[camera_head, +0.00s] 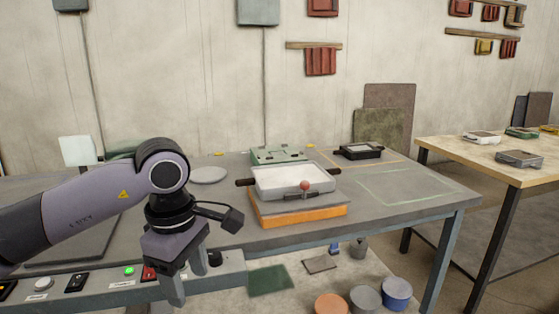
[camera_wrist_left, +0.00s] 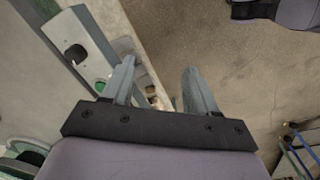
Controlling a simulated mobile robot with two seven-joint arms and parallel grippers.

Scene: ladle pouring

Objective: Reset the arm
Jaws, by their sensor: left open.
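My left arm comes in from the left in the head view, and its gripper (camera_head: 190,280) points down at the table's front edge, by the switch panel. The two fingers stand apart with nothing between them. The left wrist view also shows the open left gripper (camera_wrist_left: 158,90), with floor and the panel edge beyond it. My right gripper does not show clearly in either view.
A grey table (camera_head: 400,205) holds a white tray with dark handles (camera_head: 290,181) on an orange-sided block (camera_head: 300,219). A green box (camera_head: 277,155) and a black tray (camera_head: 358,152) stand behind. A wooden table (camera_head: 500,160) is at right. Several tubs stand on the floor.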

